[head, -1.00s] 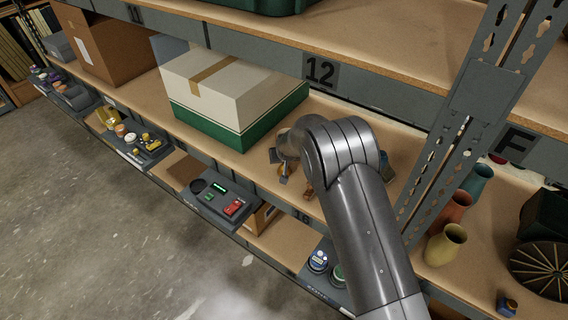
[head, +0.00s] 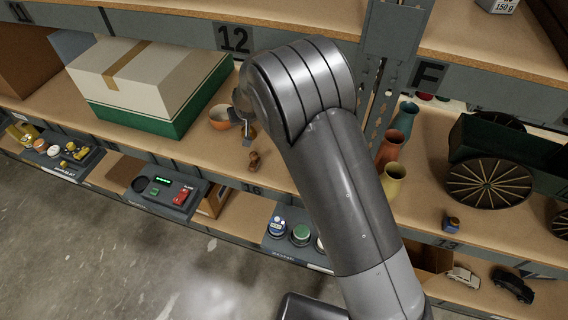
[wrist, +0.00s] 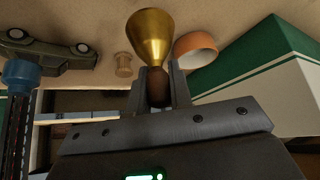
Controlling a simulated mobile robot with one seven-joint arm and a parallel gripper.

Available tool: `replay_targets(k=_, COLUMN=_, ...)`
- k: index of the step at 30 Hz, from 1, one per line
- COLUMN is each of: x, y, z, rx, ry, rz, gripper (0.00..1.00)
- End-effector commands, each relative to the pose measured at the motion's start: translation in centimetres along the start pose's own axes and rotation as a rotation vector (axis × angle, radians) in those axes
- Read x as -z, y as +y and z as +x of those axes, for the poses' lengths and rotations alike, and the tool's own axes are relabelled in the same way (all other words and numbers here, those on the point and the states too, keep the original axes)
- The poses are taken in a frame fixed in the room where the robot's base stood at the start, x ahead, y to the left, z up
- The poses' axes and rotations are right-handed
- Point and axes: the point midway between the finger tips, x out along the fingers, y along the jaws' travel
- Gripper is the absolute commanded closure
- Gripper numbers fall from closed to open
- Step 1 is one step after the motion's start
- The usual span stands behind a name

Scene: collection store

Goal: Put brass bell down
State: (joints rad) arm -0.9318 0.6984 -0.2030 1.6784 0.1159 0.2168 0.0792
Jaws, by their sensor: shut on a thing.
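The brass bell (wrist: 152,34) shows in the wrist view, its golden flared body beyond the fingertips. My gripper (wrist: 155,74) is shut on its brown handle. In the head view my wrist hides most of the gripper and bell, over the shelf bay marked 12. An orange bowl (wrist: 196,47) is close beside the bell in the wrist view; it also shows in the head view (head: 220,117). I cannot tell whether the bell touches the shelf.
A white and green box (head: 152,85) stands left of the bowl. A small wooden piece (head: 253,160) lies near the shelf's front edge. Right of the upright post are several vases (head: 393,182) and a spoked-wheel cart (head: 489,183). A dark toy car (wrist: 45,52) shows in the wrist view.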

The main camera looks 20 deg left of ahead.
Motion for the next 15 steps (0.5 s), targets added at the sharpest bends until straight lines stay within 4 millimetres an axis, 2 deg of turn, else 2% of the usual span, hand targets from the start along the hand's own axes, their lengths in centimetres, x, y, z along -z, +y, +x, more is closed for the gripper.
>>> replay_targets(k=1, x=-1.1, y=1.9, z=-0.8, rx=-0.020, ry=-0.001, rz=0.029, gripper=1.00)
replay_targets(k=6, x=-4.4, y=7.0, z=-3.1, rx=-0.075, ry=0.001, rz=0.122, gripper=1.00)
replay_targets(k=9, x=-6.0, y=9.1, z=-4.1, rx=-0.098, ry=0.002, rz=0.162, gripper=1.00)
replay_targets(k=12, x=-7.0, y=10.2, z=-4.7, rx=-0.113, ry=0.003, rz=0.187, gripper=1.00)
replay_targets(k=15, x=-8.0, y=10.8, z=-4.2, rx=-0.120, ry=0.001, rz=0.200, gripper=1.00)
